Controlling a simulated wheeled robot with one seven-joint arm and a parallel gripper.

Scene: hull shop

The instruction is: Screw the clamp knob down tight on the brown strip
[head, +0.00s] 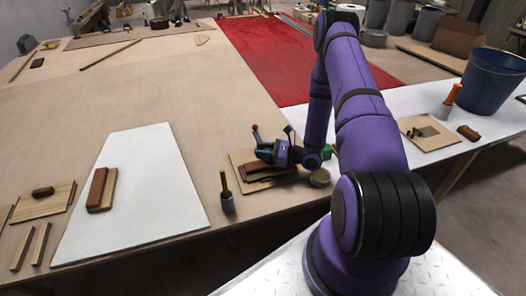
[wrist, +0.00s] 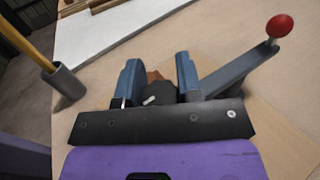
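My gripper (head: 266,148) is low over a wooden board (head: 240,178) near the front edge of the table. In the wrist view its two blue fingers (wrist: 159,85) stand apart, one on each side of a dark knob-like piece (wrist: 158,96). The knob seems to fill the gap, but I cannot tell whether both fingers press on it. A bit of the brown strip (wrist: 154,75) shows just beyond the knob. Brown pieces (head: 262,177) also lie on the board under my gripper. A grey lever with a red ball (wrist: 279,26) rises at the right. The knob's lower end is hidden.
A grey cup with a stick (head: 227,203) stands left of the board, and a small round tin (head: 320,178) stands right of it. A white sheet (head: 140,150) bears a brown block (head: 97,189). A red sheet (head: 280,62) lies farther back. The table's middle left is clear.

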